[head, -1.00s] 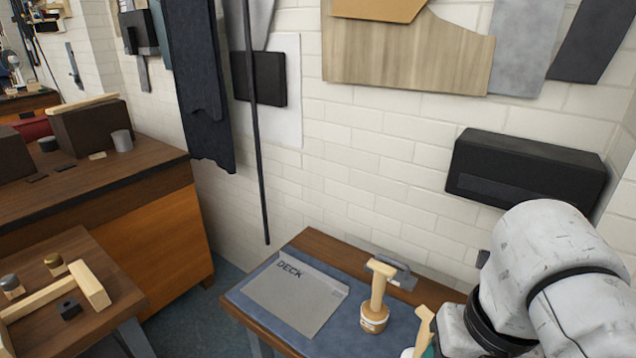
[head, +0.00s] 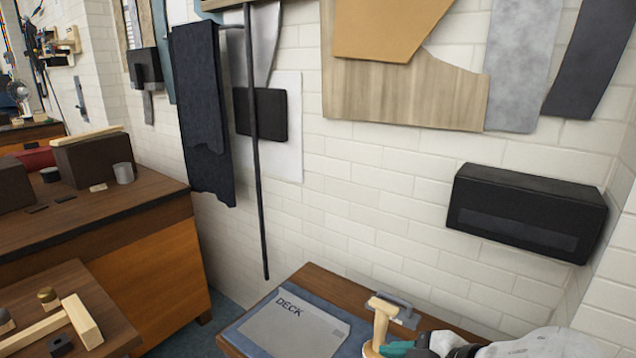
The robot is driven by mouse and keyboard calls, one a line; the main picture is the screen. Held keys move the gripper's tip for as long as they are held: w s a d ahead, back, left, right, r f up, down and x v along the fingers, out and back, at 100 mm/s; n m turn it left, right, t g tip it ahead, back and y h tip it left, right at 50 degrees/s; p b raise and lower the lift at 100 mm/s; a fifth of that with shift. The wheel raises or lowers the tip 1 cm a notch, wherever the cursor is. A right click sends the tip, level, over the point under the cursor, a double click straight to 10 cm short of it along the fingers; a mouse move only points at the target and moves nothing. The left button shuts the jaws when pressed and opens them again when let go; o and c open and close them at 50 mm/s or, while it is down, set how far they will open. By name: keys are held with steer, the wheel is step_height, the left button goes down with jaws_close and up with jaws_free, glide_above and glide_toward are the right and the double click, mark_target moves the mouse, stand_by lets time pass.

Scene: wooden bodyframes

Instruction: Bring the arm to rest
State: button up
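My gripper (head: 392,350) is at the bottom edge of the head view, low over the right-hand table. Its dark and teal finger part is beside a wooden piece (head: 381,318) that stands upright with a short crossbar on top. The lower end of this piece is cut off by the frame edge. I cannot tell whether the fingers touch it or whether they are open or shut. My white arm comes in from the bottom right, mostly out of frame.
A grey sheet marked DECK (head: 293,325) lies on the right-hand table (head: 322,280). A grey metal tool (head: 398,311) lies behind the wooden piece. A black box (head: 526,212) is on the brick wall above. A lower left table (head: 110,310) holds wooden parts.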

steer(key=s+d+f+m+g+h, duration=0.1)
steer(key=s+d+f+m+h, duration=0.15)
steer(key=s+f+m, duration=0.4)
steer(key=s+d+f+m+g+h, duration=0.1)
steer(key=s+d+f+m, duration=0.25)
steer(key=f, duration=0.65)
steer(key=s+d+f+m+g+h, duration=0.1)
steer(key=s+d+f+m, duration=0.1)
steer(key=s+d+f, duration=0.2)
steer(key=s+d+f+m+g+h, duration=0.2)
steer(key=s+d+f, duration=0.3)
steer(key=s, duration=0.5)
steer(key=shift+s+d+f+m, duration=0.2)
steer(key=shift+s+d+m, duration=0.1)
steer(key=shift+d+m, duration=0.45)
steer(key=shift+a+h, duration=0.1)
steer(key=shift+h, duration=0.15)
